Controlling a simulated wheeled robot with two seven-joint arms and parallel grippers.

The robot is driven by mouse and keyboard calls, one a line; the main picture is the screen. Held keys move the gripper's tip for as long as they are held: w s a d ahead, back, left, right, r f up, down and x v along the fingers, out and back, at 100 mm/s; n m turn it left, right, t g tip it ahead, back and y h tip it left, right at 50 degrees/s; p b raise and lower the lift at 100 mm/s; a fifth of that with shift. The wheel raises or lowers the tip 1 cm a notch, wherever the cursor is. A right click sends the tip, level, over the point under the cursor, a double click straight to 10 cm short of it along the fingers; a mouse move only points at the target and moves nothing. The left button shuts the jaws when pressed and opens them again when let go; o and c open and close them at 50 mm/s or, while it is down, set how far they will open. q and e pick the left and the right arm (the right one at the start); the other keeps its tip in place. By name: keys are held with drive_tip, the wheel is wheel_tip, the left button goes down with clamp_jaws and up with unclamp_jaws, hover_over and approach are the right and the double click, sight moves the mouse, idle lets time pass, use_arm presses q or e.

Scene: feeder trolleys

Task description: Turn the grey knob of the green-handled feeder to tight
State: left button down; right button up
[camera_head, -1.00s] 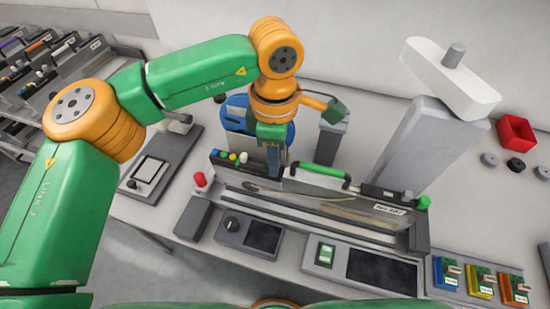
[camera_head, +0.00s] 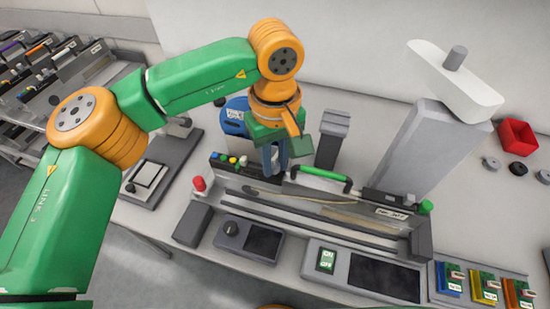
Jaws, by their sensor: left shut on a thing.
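The feeder (camera_head: 330,212) lies in the fixture on the bench, with its green handle (camera_head: 323,173) along the far side. My left gripper (camera_head: 275,171) points down at the feeder's far edge, just left of the handle. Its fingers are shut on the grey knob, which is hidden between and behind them. I cannot read the knob's angle. My right gripper is out of view.
Coloured buttons (camera_head: 231,160) and a red knob (camera_head: 199,184) lie left of the gripper. A grey post (camera_head: 332,138) and a blue reel (camera_head: 235,115) stand behind. A tall grey stand (camera_head: 425,150) rises at right. Control boxes (camera_head: 365,271) line the front.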

use_arm(q)
drive_tip(key=m, duration=0.5)
drive_tip(key=shift+m, duration=0.3)
drive_tip(key=m, duration=0.4)
drive_tip(key=shift+m, duration=0.6)
drive_tip(key=c, duration=0.7)
unclamp_jaws()
drive_tip(key=shift+a, duration=0.1)
